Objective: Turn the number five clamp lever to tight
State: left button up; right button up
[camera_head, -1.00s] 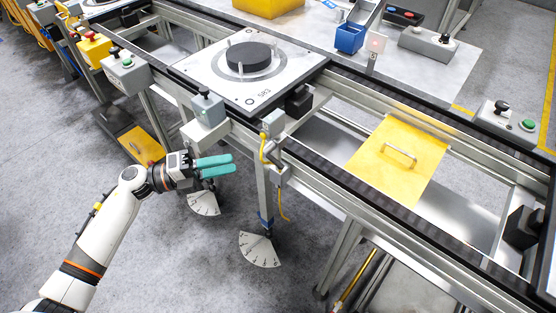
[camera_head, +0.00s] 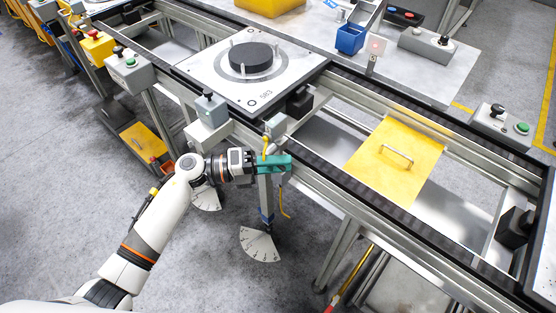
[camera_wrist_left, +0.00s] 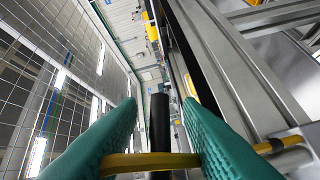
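My left gripper (camera_head: 274,164) is at the front of the conveyor frame, by a grey box with a yellow cable (camera_head: 285,208). In the left wrist view its teal fingers (camera_wrist_left: 160,104) stand apart, with a dark upright rod (camera_wrist_left: 160,130) between them; contact cannot be told. A yellow strip (camera_wrist_left: 150,163) crosses low between the fingers. Two white fan-shaped scale plates show below the frame: one (camera_head: 260,245) below the gripper, another (camera_head: 208,199) partly behind my left arm. No lever number is readable. My right gripper is out of view.
The conveyor frame (camera_head: 350,200) runs diagonally across, carrying a pallet with a black disc (camera_head: 250,57) and a yellow plate with a handle (camera_head: 380,175). The floor at lower left is open.

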pick_arm(q)
jog(key=shift+c, duration=0.4)
jog(key=c, duration=0.6)
grip_shut()
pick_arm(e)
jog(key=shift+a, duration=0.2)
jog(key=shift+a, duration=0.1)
